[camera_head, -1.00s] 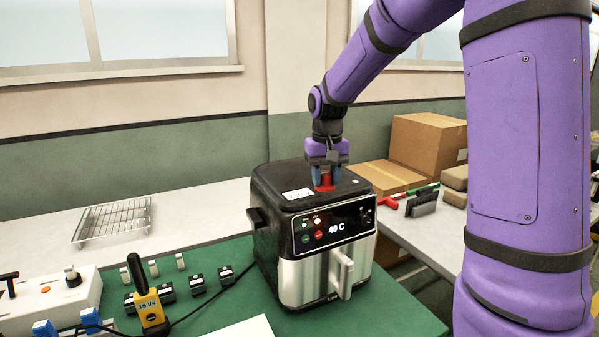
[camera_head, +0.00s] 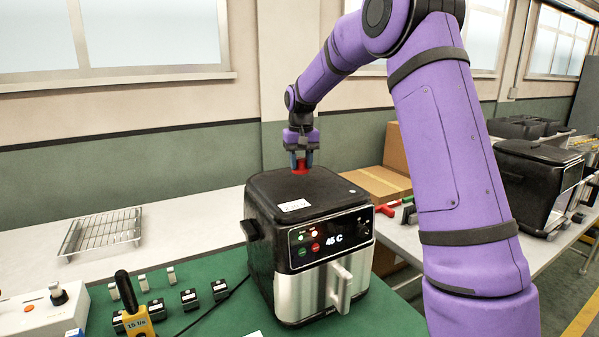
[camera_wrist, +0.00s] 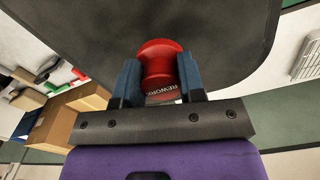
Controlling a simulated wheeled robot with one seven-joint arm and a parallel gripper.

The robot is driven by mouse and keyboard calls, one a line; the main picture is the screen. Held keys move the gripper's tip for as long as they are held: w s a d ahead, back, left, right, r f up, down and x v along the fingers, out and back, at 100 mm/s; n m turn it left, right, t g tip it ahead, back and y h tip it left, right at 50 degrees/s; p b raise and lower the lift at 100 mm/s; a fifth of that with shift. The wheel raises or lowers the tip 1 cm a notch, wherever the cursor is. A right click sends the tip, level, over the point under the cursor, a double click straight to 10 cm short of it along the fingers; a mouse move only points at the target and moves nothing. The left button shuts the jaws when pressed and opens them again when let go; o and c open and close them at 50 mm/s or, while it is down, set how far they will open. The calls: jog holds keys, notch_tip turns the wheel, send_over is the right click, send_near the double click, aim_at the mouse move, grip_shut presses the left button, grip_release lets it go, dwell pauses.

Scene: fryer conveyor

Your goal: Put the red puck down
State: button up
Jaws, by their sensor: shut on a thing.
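The red puck (camera_head: 300,167) is between the fingers of my gripper (camera_head: 301,160), at the back of the black top of the air fryer (camera_head: 318,228). In the wrist view the red puck (camera_wrist: 160,68) is spool-shaped, with the word REWORK on its side. My gripper (camera_wrist: 160,82) is shut on it, one blue finger on each side. The fryer's black lid (camera_wrist: 60,35) lies beyond the puck in that view. I cannot tell whether the puck touches the lid.
A wire rack (camera_head: 101,234) lies on the pale bench at left. A yellow meter (camera_head: 137,317) and small black blocks (camera_head: 189,299) sit on the green mat. Cardboard boxes (camera_head: 380,186) and red and green tools (camera_head: 392,207) are behind right. Another black fryer (camera_head: 538,180) stands far right.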

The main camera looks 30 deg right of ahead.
aim_at(300, 171)
jog(key=shift+w+d, duration=0.25)
jog(key=shift+w, duration=0.55)
jog(key=shift+w+f, duration=0.15)
jog(key=shift+f, duration=1.65)
jog(key=shift+f, duration=0.15)
jog(key=o, duration=0.9)
jog(key=shift+o, duration=0.2)
